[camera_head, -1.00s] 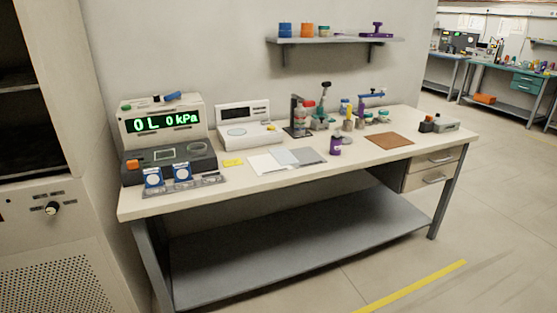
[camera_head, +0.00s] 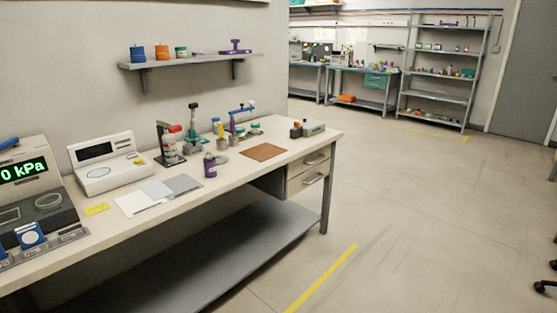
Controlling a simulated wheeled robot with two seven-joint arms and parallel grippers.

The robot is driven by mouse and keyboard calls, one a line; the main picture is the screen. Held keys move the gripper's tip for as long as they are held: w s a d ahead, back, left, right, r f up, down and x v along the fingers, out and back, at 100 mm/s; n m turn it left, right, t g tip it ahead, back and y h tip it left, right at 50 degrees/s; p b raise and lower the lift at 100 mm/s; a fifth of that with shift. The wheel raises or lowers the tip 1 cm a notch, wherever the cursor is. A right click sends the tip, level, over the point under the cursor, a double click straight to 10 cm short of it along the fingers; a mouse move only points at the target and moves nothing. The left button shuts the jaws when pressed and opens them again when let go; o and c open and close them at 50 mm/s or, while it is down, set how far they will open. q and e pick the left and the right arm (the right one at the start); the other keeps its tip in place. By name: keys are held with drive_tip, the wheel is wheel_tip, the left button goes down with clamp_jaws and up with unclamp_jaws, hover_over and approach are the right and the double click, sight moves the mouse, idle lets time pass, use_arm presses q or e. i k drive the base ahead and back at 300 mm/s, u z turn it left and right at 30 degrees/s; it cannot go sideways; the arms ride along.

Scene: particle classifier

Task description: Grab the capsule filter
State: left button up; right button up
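I cannot tell for sure which object is the capsule filter; things are small at this distance. On the wall shelf (camera_head: 190,61) stand a blue cylinder (camera_head: 137,53), an orange cylinder (camera_head: 162,52), a small green-and-tan item (camera_head: 181,52) and a purple piece with a flat base (camera_head: 236,47). On the workbench (camera_head: 240,175) stand a purple bottle (camera_head: 210,165), a stand with a red-topped part (camera_head: 170,146) and a green-based press (camera_head: 193,130). Neither of my grippers is in view.
A white balance (camera_head: 105,165) and a kPa display unit (camera_head: 28,180) are at the left, the unit cut by the frame edge. A brown mat (camera_head: 264,152) lies on the bench. Open floor (camera_head: 420,220) is at the right. A shelf rack (camera_head: 443,70) stands at the back.

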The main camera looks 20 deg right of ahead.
sight(210, 165)
drive_tip(key=z, duration=0.45)
drive_tip(key=i, duration=0.9)
drive_tip(key=u, duration=0.65)
drive_tip(key=i, duration=0.6)
drive_tip(key=u, duration=0.65)
